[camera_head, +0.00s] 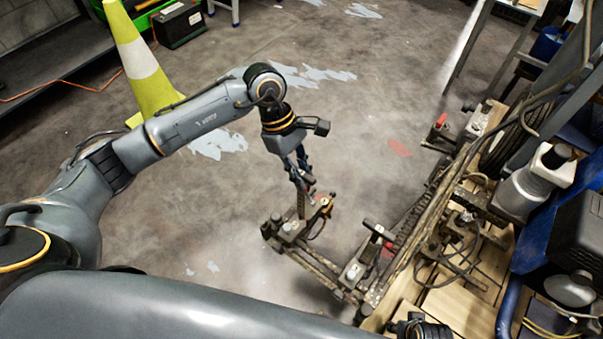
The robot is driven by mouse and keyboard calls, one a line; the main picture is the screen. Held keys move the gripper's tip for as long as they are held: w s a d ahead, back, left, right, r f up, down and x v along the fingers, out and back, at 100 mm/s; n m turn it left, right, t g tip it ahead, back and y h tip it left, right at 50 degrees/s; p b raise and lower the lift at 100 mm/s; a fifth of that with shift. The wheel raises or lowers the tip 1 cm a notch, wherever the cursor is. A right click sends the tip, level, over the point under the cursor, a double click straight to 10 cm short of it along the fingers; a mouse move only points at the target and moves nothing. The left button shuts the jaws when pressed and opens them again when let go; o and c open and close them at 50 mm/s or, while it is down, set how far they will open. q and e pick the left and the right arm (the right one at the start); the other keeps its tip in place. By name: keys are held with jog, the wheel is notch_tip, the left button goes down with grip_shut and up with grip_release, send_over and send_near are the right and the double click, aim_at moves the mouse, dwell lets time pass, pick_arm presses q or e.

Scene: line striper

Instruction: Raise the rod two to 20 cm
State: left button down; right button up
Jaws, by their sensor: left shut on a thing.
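The line striper (418,239) is a rusty metal frame on the right, with an arm reaching left to a small carriage (290,229) low over the floor. A thin upright rod (301,205) stands at that carriage. My left gripper (308,188) points down onto the top of this rod and is shut on it. The fingers partly hide the rod's upper end. I cannot tell from here which rod carries the number two, nor its height.
A yellow and white cone (141,62) stands at the upper left near a black battery (180,24). Cables, a grey cylinder (527,190) and a tyre (508,135) crowd the machine's right side. The concrete floor left of the carriage is clear.

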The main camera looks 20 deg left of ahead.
pick_arm(q)
jog(key=shift+w+r, duration=0.2)
jog(key=shift+r, duration=0.15)
jog(key=c, duration=1.3)
grip_release()
jog(key=shift+s, duration=0.2)
jog(key=shift+f, duration=0.1)
jog(key=v, duration=1.2)
